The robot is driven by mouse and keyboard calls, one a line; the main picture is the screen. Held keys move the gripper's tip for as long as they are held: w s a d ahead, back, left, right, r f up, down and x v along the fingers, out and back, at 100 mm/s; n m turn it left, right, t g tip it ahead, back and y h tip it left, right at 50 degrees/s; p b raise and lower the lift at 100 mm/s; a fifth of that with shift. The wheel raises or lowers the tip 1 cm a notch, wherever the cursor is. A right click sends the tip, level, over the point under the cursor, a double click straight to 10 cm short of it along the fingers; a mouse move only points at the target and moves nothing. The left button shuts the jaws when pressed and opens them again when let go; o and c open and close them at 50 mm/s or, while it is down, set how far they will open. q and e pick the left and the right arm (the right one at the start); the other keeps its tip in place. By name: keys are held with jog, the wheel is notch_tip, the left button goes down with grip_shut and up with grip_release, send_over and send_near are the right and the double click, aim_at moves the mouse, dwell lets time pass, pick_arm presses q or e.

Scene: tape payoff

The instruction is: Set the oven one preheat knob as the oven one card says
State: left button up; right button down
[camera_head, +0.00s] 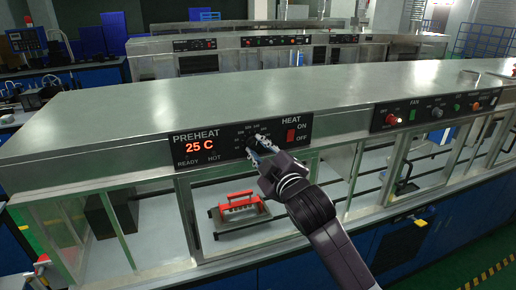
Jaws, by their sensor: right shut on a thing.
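The preheat panel (195,134) is black, on the front edge of the long steel oven. Its red display reads 25 C, above labels READY and HOT. My right gripper (257,148) is at the preheat knob, shut on it. The knob itself is mostly hidden behind the fingers. Part of its printed dial scale (254,129) shows above. A red HEAT switch (291,135) with ON and OFF labels sits right of the knob. I cannot make out an oven one card. My left gripper is not in view.
Below the panel, a red-handled item (239,204) sits behind the glass door frame. A second panel (437,110) marked FAN, with several knobs, is farther right. The steel top (270,90) is clear. More ovens stand behind.

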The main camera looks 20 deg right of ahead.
jog(key=c, duration=1.7)
grip_release()
jog(key=shift+s, duration=0.1)
jog(key=s, duration=1.1)
jog(key=shift+s+d+r, duration=0.25)
jog(key=shift+s+d, duration=0.1)
jog(key=shift+s, duration=0.05)
